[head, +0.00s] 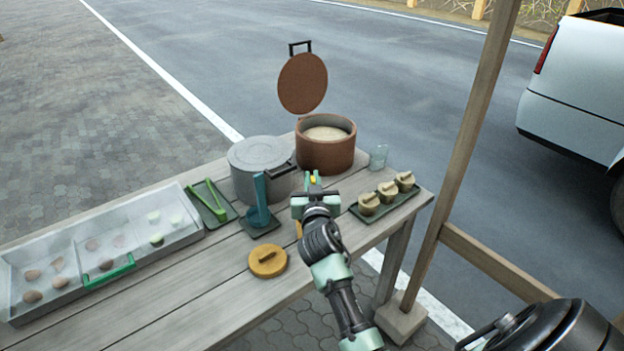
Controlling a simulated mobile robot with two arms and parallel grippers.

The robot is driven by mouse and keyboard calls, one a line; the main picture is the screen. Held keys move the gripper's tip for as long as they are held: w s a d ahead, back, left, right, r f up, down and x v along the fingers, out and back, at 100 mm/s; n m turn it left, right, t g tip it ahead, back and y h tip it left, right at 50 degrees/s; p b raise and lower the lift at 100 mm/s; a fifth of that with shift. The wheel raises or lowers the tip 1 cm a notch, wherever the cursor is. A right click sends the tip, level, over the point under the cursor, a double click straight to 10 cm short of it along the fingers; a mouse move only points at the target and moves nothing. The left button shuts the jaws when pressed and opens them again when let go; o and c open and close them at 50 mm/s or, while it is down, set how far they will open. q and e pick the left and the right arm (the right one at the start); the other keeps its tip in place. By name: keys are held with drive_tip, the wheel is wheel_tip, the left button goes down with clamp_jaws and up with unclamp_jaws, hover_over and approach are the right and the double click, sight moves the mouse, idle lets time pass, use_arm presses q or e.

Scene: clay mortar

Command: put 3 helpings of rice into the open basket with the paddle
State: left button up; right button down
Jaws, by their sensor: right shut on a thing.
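My right gripper (313,181) is over the table, in front of the brown pot (326,159). It is shut on a small yellow thing (312,179); too little shows to tell whether this is the paddle. The brown pot is open, with pale rice (326,133) inside. A teal scoop-like tool (260,198) with an upright handle rests on a dark mat left of my gripper. A round yellow-brown lid (268,262) lies on the table. A yellowish bit (299,229) shows beside my arm, mostly hidden; I cannot tell whether it is the open basket. My left gripper is out of view.
A lidded grey pot (258,158) stands left of the brown pot, whose lid (302,84) is raised behind it. Green tongs (210,202) and a compartment tray (108,227) are at left.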

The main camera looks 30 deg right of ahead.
drive_tip(key=shift+f+b, duration=0.5)
idle(0.7)
idle(0.5)
wheel_tip(320, 180, up, 13)
drive_tip(key=p, duration=1.1)
drive_tip(key=shift+r, duration=0.15)
idle(1.0)
